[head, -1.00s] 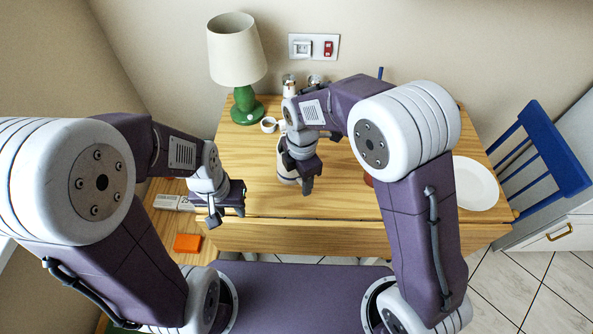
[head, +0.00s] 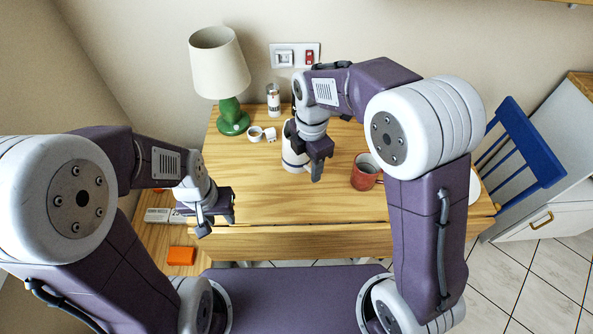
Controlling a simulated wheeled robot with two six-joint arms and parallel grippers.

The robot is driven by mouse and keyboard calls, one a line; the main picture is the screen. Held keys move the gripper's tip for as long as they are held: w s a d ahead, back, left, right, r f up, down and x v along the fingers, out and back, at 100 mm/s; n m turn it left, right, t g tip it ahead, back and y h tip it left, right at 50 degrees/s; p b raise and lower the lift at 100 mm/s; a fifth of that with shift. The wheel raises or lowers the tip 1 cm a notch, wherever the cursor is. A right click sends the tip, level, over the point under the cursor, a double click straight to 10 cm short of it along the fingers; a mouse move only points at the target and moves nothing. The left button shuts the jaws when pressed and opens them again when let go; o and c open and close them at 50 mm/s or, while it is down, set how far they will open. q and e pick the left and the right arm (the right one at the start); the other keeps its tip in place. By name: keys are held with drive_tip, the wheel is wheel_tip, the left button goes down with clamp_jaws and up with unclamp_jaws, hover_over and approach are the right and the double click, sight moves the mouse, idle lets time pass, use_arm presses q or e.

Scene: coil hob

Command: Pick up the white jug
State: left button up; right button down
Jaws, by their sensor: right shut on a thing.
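The white jug (head: 289,158) shows in the head view over the middle of the table, partly hidden behind my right gripper. My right gripper (head: 317,168) is shut on the jug at its right side. I cannot tell from this view whether the jug's base is clear of the table top. My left gripper (head: 216,218) is empty and open, near the table's front left corner, well apart from the jug.
A red mug (head: 364,176) stands right of the jug. A small white cup (head: 255,133), a shaker-like canister (head: 273,100) and a green lamp (head: 232,118) stand behind left. A plate (head: 474,186) is mostly hidden by my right arm. The front table top is clear.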

drive_tip(key=w+d+r+p, duration=0.1)
drive_tip(key=w+d+r, duration=0.1)
drive_tip(key=d+r, duration=0.2)
drive_tip(key=shift+d, duration=0.9)
